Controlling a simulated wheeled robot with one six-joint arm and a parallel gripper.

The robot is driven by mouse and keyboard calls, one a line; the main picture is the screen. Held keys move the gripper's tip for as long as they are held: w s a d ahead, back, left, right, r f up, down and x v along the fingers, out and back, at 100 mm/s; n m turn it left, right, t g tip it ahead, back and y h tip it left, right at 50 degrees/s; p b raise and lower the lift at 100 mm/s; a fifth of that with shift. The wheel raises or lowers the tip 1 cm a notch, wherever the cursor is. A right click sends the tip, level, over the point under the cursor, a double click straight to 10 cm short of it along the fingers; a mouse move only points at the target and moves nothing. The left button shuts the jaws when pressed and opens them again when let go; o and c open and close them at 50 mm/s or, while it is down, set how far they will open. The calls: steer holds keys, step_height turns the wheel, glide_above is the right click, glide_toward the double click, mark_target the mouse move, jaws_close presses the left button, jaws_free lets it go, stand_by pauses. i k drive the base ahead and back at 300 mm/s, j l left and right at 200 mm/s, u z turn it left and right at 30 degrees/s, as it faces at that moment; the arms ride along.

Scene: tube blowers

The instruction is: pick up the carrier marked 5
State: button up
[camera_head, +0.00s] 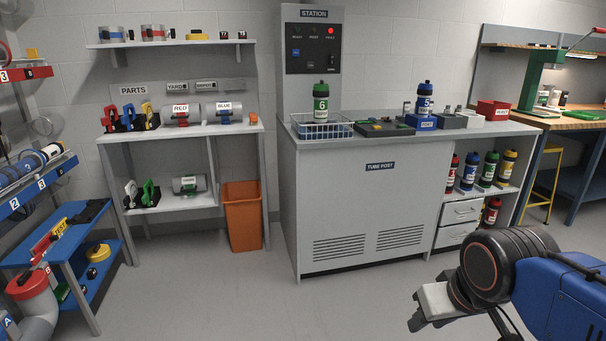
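My gripper (428,318) shows small at the lower right, at the end of my blue and black arm, over the floor in front of the counter. It is well apart from the carrier. Nothing is seen in it, but I cannot tell whether its fingers are open or shut.
A green carrier marked 6 (321,104) stands by a white wire basket (322,129). A dark tray (384,128), a grey block (450,120) and a red box (492,109) flank carrier 5. Several carriers fill the shelf below right. The floor (240,290) before the counter is clear.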

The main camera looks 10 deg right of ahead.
mark_target(424, 93)
steer(key=i, duration=1.65)
